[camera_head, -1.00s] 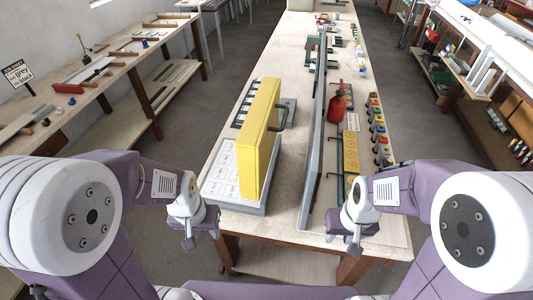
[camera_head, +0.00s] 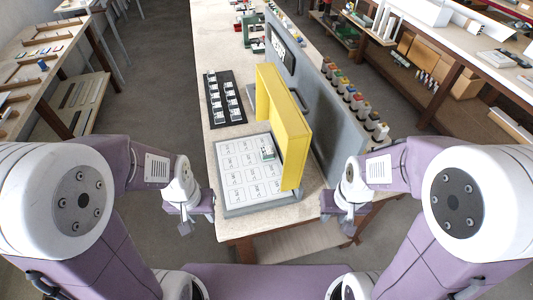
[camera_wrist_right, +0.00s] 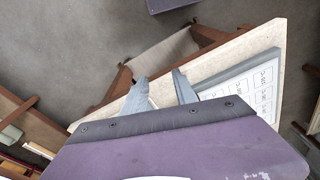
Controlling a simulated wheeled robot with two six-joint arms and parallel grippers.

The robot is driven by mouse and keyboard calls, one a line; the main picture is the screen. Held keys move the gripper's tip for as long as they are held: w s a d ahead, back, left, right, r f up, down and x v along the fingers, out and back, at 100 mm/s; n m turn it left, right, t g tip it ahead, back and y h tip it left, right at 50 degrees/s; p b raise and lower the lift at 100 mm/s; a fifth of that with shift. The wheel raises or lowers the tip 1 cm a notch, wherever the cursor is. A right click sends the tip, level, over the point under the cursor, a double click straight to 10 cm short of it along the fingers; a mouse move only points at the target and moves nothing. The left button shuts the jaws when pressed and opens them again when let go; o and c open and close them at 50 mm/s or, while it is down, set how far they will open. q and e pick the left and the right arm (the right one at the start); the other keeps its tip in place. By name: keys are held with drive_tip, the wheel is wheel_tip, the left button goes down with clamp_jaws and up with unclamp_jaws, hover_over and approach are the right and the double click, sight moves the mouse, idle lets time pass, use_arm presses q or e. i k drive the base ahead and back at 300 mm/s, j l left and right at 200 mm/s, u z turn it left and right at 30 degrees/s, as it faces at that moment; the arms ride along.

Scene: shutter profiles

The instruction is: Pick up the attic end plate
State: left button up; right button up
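A grey-framed board (camera_head: 236,208) with a printed grid of white labelled cells lies at the table's near end. One small white and green piece (camera_head: 267,152) lies on its right part. A black tray (camera_head: 228,115) with several small white pieces lies behind it. I cannot tell which piece is the attic end plate. My left gripper (camera_head: 184,228) hangs empty off the table's near left corner; its opening is unclear. My right gripper (camera_head: 347,226) is off the near right corner; in the right wrist view (camera_wrist_right: 160,90) its fingers are apart with nothing between them.
The bench's left strip (camera_head: 205,140) is clear.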

sight(266, 152)
drive_tip(key=k+j+u, duration=0.1)
drive_tip(key=u, duration=0.25)
drive_tip(key=j+u, duration=0.25)
drive_tip(key=u, duration=0.15)
drive_tip(key=k+j+u, duration=0.1)
drive_tip(key=u, duration=0.25)
drive_tip(key=i+l, duration=0.35)
drive_tip(key=i, duration=0.05)
